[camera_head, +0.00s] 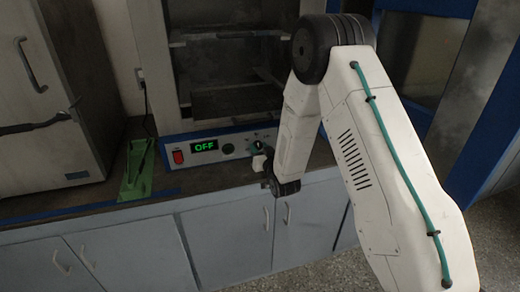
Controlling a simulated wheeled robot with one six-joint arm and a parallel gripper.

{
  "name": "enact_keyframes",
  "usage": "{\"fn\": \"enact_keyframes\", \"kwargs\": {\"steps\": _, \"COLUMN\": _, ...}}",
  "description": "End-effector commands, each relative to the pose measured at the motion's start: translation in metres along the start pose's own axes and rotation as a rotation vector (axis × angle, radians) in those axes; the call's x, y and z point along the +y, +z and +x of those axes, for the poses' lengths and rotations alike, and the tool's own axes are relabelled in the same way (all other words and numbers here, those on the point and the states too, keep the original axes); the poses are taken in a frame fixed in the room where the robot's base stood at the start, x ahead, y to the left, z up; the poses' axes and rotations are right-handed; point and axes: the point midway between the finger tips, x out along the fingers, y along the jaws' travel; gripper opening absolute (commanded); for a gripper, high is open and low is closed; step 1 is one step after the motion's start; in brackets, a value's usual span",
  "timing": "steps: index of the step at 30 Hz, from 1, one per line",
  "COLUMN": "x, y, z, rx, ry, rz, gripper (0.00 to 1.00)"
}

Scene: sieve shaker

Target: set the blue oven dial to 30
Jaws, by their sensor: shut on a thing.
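The blue-trimmed oven (215,131) stands on the bench with its control panel facing me. Its green display (205,145) reads OFF. A dark dial (258,145) with pale markings around it sits at the right of the panel. My gripper (259,155) is at this dial from below and in front, shut on it. The fingertips are small and partly hidden by my wrist, and the dial's pointer is too small to read.
A red switch (178,156) and a round dark-green fitting (228,149) are on the same panel. A green object (136,175) lies on the bench to the left, beside a large grey cabinet (45,110). Cupboards (150,255) are below the bench.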

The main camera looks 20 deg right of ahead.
Motion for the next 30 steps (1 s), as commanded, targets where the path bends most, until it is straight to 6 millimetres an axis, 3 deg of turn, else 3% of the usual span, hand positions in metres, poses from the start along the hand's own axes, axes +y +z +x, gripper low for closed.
{"fn": "enact_keyframes", "kwargs": {"steps": 30, "x": -0.0023, "y": -0.0009, "z": -0.0001, "rx": -0.069, "ry": 0.011, "rz": -0.91, "gripper": 0.11}}
